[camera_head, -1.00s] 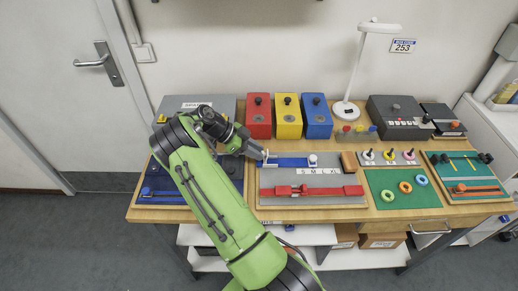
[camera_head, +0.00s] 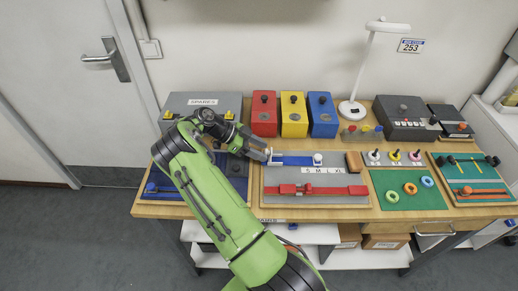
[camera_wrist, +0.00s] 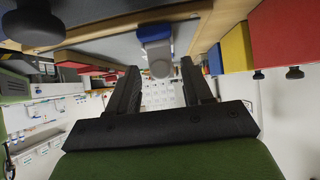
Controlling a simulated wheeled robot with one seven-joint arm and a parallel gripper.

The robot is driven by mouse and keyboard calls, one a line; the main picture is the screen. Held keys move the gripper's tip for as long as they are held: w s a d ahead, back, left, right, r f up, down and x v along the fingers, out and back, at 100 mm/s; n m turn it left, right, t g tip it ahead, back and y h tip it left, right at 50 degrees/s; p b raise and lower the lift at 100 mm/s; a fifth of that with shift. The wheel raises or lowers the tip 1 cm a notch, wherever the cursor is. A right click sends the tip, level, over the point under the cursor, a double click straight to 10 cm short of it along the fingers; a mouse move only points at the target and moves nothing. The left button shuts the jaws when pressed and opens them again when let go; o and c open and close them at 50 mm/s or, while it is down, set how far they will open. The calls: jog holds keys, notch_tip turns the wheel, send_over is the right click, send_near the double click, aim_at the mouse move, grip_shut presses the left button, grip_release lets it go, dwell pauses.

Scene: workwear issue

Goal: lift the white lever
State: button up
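A small white piece (camera_head: 269,152), which looks like the white lever, stands at the left end of a blue bar (camera_head: 292,161) on the grey board. My gripper (camera_head: 267,157) is right at it, coming from the left. In the wrist view a pale rounded piece with a blue part (camera_wrist: 157,54) shows between the fingertips of my gripper (camera_wrist: 160,68). The fingers are apart, with gaps visible on both sides of the piece.
A red slider (camera_head: 335,191) lies along the front of the grey board (camera_head: 300,201). Red (camera_head: 264,114), yellow (camera_head: 294,115) and blue (camera_head: 322,115) boxes stand behind. A white lamp (camera_head: 352,108) and a green ring mat (camera_head: 400,206) are to the right.

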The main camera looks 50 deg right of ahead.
jog(key=p+v, duration=0.2)
jog(key=v, duration=1.3)
jog(key=shift+w+a+r, duration=0.2)
jog(key=shift+w+a, duration=0.05)
